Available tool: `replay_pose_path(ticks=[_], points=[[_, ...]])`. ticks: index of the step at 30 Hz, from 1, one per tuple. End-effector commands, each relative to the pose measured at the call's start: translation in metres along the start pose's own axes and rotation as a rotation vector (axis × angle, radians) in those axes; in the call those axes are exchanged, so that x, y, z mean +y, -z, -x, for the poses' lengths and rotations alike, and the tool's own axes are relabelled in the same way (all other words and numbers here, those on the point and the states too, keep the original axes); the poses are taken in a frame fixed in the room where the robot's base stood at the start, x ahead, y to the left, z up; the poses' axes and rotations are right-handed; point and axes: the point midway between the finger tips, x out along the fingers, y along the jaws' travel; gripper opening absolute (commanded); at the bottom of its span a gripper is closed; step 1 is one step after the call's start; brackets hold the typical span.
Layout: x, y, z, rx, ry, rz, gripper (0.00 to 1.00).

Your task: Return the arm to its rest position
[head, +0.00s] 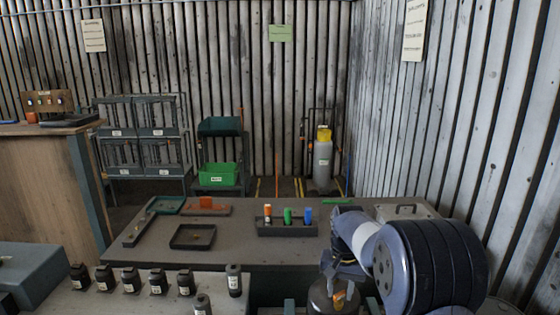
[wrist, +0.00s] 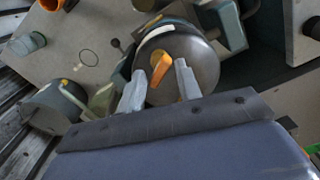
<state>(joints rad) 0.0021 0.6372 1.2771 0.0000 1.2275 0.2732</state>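My arm reaches in from the right of the head view, bent down over the front of the table. My gripper (head: 341,274) is low at the bottom of that view, over a dark round housing (head: 322,299). In the wrist view my gripper (wrist: 161,70) has its two pale fingers spread apart. An orange handle (wrist: 161,68) on the round grey housing (wrist: 198,62) shows between the fingers, with a gap on each side. Nothing appears gripped. How far the fingertips are above the housing is hard to tell.
The table (head: 280,243) carries a rack with orange, green and blue pieces (head: 287,223), a small dark tray (head: 193,237) and a grey case (head: 405,210). Several dark bottles (head: 130,280) stand at the front left. A corrugated wall (head: 450,110) closes the right side.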

Motion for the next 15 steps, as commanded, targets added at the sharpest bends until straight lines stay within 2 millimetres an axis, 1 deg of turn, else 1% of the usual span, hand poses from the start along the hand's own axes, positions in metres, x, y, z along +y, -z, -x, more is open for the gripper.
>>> replay_pose_path(ticks=[15], points=[[-0.0001, 0.0003, -0.0007, 0.001, 0.0, 0.425, 0.33]])
